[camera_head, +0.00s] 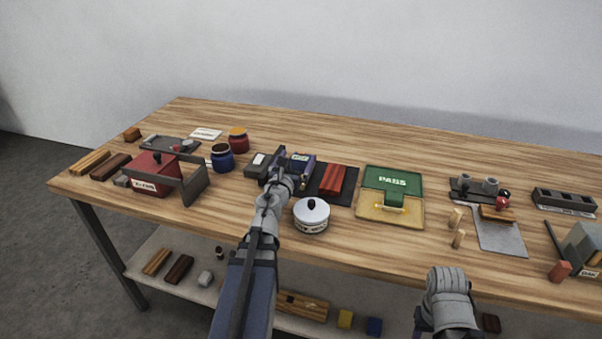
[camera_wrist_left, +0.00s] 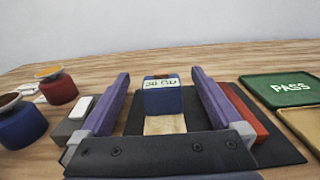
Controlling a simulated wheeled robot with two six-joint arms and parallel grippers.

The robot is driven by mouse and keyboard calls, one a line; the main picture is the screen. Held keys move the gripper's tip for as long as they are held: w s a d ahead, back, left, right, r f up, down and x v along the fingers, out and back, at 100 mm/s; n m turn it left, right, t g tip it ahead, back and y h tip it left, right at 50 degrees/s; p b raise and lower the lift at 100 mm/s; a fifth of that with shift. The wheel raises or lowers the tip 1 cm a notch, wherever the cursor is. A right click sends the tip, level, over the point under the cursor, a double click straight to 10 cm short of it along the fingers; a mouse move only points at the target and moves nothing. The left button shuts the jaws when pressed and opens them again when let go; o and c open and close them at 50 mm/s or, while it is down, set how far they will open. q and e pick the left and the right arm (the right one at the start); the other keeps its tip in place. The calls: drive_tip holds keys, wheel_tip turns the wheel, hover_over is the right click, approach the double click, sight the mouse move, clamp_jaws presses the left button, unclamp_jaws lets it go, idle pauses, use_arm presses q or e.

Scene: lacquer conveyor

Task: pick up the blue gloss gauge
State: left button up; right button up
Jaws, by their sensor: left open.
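The blue gloss gauge, a small blue block with a pale label, shows in the left wrist view (camera_wrist_left: 162,99) ahead, between my finger ends. In the head view the gauge (camera_head: 301,158) is partly hidden by my left gripper (camera_head: 296,161). My left gripper also shows in the left wrist view (camera_wrist_left: 160,76); its two purple fingers are open, with a gap on each side of the gauge. The gauge is at the dark mat (camera_head: 344,198), with a pale wooden piece (camera_wrist_left: 165,125) in front of it. My right arm shows at the lower right of the head view, its jaws out of sight.
A grey block (camera_wrist_left: 72,120) is close to the left finger and a red block (camera_head: 332,180) to the right. A white lidded pot (camera_head: 311,215) stands near the table's front. Blue (camera_head: 222,158) and red (camera_head: 238,141) jars stand left; a green PASS case (camera_head: 408,179) lies right.

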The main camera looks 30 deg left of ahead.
sight(299, 162)
use_arm(q)
wheel_tip(299, 162, down, 3)
drive_tip(key=shift+f+b, duration=0.1)
drive_tip(key=shift+b, duration=0.95)
drive_tip(key=shift+w+a+r+p, duration=0.15)
drive_tip(key=shift+w+r+p, duration=0.05)
drive_tip(key=shift+w, duration=0.25)
drive_tip(key=shift+w+a+r+p, duration=0.1)
drive_tip(key=shift+w+r+p, duration=0.05)
drive_tip(key=shift+w, duration=0.3)
drive_tip(key=shift+x, duration=2.9)
clamp_jaws()
use_arm(e)
wheel_tip(299, 162, down, 2)
drive_tip(key=shift+f, duration=0.25)
